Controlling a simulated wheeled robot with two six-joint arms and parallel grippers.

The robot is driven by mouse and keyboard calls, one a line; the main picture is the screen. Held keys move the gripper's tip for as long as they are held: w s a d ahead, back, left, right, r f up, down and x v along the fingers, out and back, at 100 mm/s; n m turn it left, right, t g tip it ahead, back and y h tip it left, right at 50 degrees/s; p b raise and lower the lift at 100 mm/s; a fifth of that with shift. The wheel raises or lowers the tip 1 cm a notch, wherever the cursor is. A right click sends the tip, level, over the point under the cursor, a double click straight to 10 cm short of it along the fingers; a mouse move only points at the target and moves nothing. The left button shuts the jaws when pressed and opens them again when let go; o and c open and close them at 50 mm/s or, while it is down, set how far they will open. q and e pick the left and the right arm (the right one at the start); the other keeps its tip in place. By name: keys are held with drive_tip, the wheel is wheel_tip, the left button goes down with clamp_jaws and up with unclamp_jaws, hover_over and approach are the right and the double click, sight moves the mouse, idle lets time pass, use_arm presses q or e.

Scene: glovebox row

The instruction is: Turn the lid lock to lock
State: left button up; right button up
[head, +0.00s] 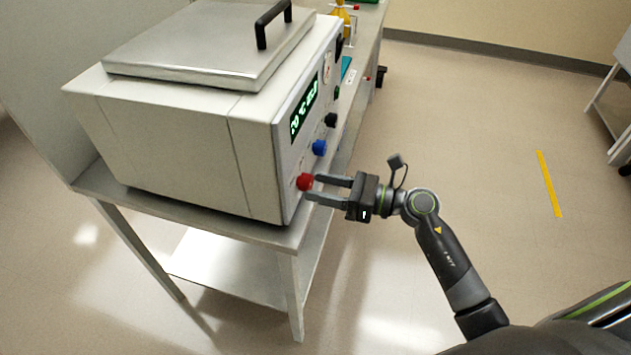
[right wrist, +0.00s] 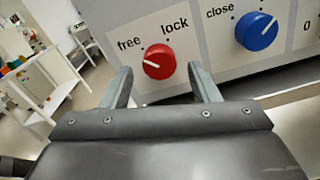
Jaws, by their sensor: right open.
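The lid lock is a red knob (head: 304,182) low on the front panel of a white bench device with a metal lid. In the right wrist view the red knob (right wrist: 158,62) sits below the printed words "free" and "lock". Its white mark points left, on the "free" side. My right gripper (head: 313,188) is open, with its fingertips close to the panel at the knob. In the wrist view the knob shows between the two fingers (right wrist: 165,85), a little past their tips; I cannot tell whether they touch it. My left gripper is out of view.
A blue knob (head: 319,147) marked "close" and a black knob (head: 331,120) sit farther along the panel, beside a lit green display (head: 304,110). The device stands on a metal table (head: 270,232).

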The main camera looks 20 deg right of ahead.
drive_tip(key=shift+x, duration=0.95)
drive_tip(key=shift+c, duration=0.8)
drive_tip(key=c, duration=0.8)
